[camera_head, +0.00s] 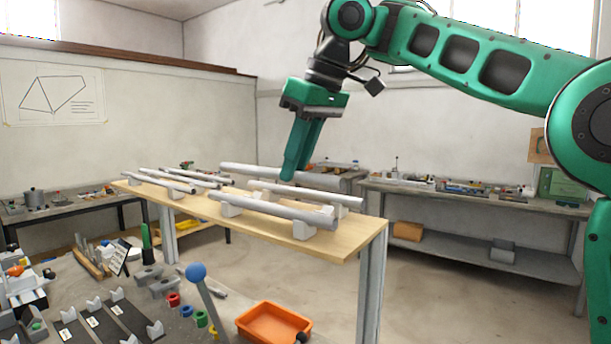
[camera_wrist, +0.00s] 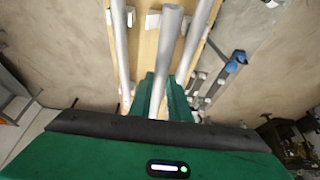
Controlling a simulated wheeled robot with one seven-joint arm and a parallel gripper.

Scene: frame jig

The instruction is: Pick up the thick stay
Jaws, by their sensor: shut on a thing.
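My gripper (camera_head: 291,178) is shut on a thick grey tube, the thick stay (camera_head: 250,171), at the far side of the wooden table (camera_head: 160,198). The stay is held roughly level above the tabletop, and its ends stick out to both sides of the fingers. In the wrist view the stay (camera_wrist: 170,28) runs between the green fingers (camera_wrist: 167,100) and looks larger than the tubes beside it. The fingers hide part of its middle.
Two tubes, one nearer (camera_head: 270,208) and one behind it (camera_head: 300,192), rest on white cradles on the table. Several thinner tubes (camera_head: 185,175) lie at its left end. A blue-knobbed lever (camera_head: 196,272) and an orange bin (camera_head: 273,322) stand in front. A back bench (camera_head: 470,200) holds small parts.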

